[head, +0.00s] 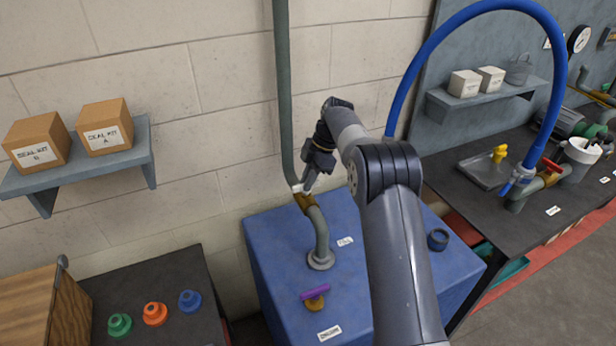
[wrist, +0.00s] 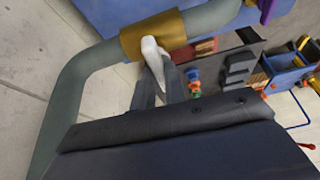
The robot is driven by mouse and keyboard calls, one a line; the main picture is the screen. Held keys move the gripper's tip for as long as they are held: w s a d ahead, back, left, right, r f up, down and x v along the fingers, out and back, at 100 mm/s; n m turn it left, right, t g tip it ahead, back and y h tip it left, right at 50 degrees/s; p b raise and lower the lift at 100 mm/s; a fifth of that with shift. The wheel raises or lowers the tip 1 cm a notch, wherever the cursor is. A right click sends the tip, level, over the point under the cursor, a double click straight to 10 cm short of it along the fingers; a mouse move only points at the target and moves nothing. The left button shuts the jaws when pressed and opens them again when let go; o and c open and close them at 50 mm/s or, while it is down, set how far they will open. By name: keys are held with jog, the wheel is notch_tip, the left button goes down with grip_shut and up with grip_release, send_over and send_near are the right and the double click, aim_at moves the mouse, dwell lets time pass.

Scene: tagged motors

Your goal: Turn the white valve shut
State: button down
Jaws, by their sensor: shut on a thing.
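The white valve handle (head: 297,188) is a small lever on a brass valve body (head: 307,203), fitted in a grey-green pipe above a blue cabinet. In the wrist view the white handle (wrist: 151,50) runs from the brass body (wrist: 160,33) down between my fingers, roughly across the pipe. My gripper (head: 308,184) is shut on the handle, coming from above and to its right. In the wrist view the gripper (wrist: 160,88) has a finger on each side of the handle, whose lower end is partly hidden.
The blue cabinet (head: 275,255) carries a purple-handled valve (head: 315,293) in front and a dark blue ring (head: 438,239) at right. The vertical pipe (head: 283,90) rises along the block wall. A blue hose (head: 430,45) arches over the bench at right.

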jog(key=shift+n, duration=0.4)
jog(key=c, duration=1.5)
grip_release()
jog(key=shift+o, duration=0.2)
jog(key=v, duration=1)
jog(key=shift+w+r+p, duration=0.15)
jog(key=shift+r+p, duration=0.15)
jog(key=shift+r, duration=0.1)
jog(key=x, duration=1)
jog(key=shift+f, duration=0.4)
